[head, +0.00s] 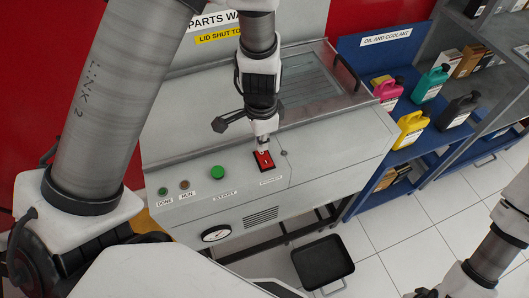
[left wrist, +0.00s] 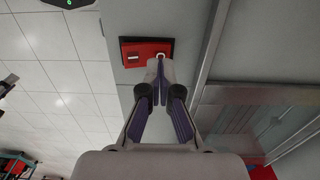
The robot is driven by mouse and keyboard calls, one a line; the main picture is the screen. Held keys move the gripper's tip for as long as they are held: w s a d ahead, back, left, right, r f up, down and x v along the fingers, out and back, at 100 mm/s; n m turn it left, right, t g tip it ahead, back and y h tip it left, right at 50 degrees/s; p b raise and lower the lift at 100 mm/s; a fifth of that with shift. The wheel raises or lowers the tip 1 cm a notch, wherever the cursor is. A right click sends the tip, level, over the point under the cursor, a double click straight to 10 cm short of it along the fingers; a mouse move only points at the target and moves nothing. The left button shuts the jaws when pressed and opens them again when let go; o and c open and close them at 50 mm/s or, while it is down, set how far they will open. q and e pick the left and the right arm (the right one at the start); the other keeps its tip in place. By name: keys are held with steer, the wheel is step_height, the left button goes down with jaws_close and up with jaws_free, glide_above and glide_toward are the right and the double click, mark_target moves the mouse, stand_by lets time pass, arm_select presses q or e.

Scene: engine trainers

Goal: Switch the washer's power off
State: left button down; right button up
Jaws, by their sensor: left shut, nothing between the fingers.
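The parts washer (head: 335,146) is a grey cabinet with a sloped front panel. Its power switch (head: 264,161) is a red rocker in a dark frame, right of the green start button (head: 217,172). My left gripper (head: 263,146) is shut and empty, pointing down with its tips at the upper edge of the switch. In the left wrist view the shut fingertips (left wrist: 159,58) overlap one end of the red switch (left wrist: 140,52). I cannot tell whether they touch it. My right arm shows at the lower right, but its fingertips are not clearly seen.
A black tray (head: 322,262) is in front of the washer, low down. A blue shelf (head: 400,146) with coloured jugs stands at the right. The tiled floor there is free.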

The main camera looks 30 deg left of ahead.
mark_target(262, 153)
arm_select(q)
step_height(262, 153, up, 5)
steer(key=p, duration=0.3)
steer(key=shift+s, duration=0.1)
stand_by(0.4)
